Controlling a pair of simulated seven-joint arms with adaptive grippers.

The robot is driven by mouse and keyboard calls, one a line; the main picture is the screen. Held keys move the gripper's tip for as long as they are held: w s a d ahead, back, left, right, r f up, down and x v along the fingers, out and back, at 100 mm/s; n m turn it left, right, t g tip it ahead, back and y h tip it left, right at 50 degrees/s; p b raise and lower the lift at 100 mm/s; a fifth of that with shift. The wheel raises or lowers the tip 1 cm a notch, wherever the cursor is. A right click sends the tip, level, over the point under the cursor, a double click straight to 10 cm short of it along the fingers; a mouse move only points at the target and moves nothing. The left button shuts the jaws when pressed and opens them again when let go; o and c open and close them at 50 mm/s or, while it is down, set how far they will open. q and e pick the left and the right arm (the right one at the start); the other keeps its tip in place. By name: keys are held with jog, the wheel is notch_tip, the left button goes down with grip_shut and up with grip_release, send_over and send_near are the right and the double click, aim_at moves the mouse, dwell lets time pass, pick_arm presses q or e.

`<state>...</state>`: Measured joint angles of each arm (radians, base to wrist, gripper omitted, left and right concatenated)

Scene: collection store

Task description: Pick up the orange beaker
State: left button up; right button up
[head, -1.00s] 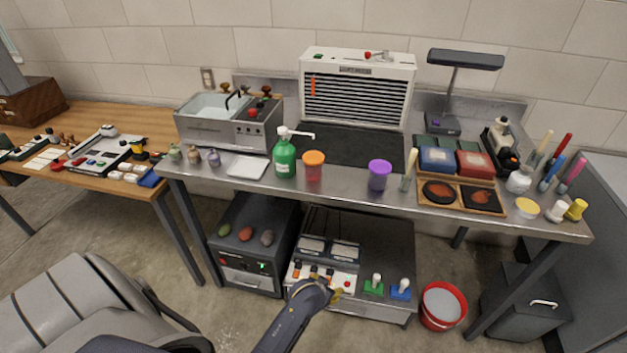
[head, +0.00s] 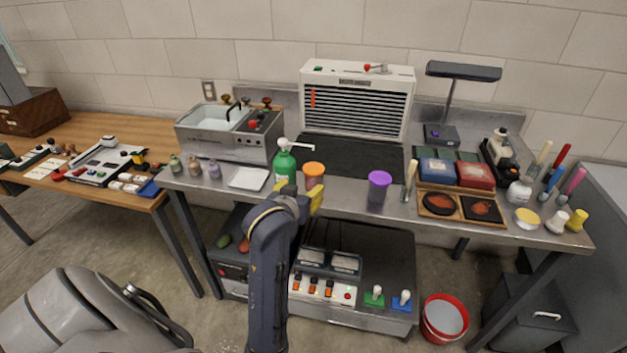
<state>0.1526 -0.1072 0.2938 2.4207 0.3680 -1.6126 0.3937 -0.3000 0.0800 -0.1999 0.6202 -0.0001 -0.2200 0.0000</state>
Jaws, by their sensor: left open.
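The orange beaker (head: 314,172) stands upright near the front edge of the metal bench, its lower part partly hidden by my gripper. My left gripper (head: 286,192) is open, with yellow fingertips, at the bench's front edge just in front of the beaker and the green bottle. One yellow finger overlaps the beaker's lower right in the picture; I cannot tell if it touches. My right gripper is not in view.
A green pump bottle (head: 285,165) stands close to the beaker's left. A purple beaker (head: 379,186) stands to the right with bare bench between. A white tray (head: 248,179) lies further left. A dark mat (head: 350,149) lies behind.

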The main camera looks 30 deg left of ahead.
aim_at(311, 178)
pick_arm(q)
jog(key=x, duration=1.1)
jog(key=shift+w+a+f, duration=0.15)
jog(key=shift+w, duration=0.15)
jog(key=shift+x, duration=2.55)
jog(key=shift+s+f, duration=0.1)
jog(key=shift+f, duration=0.1)
jog(key=c, duration=1.1)
jog(key=shift+r, duration=0.2)
jog(key=shift+r, duration=1.65)
jog(key=shift+s+d+f, duration=0.1)
jog(key=shift+s+d, duration=0.85)
jog(key=shift+s, duration=1.85)
jog(key=shift+s+d+r, duration=0.1)
jog(key=shift+s+d, duration=0.85)
jog(key=shift+s, duration=1.8)
jog(key=shift+s+d+f, duration=0.1)
jog(key=shift+s+d, duration=0.85)
jog(key=shift+s, duration=1.85)
jog(key=shift+s, duration=0.15)
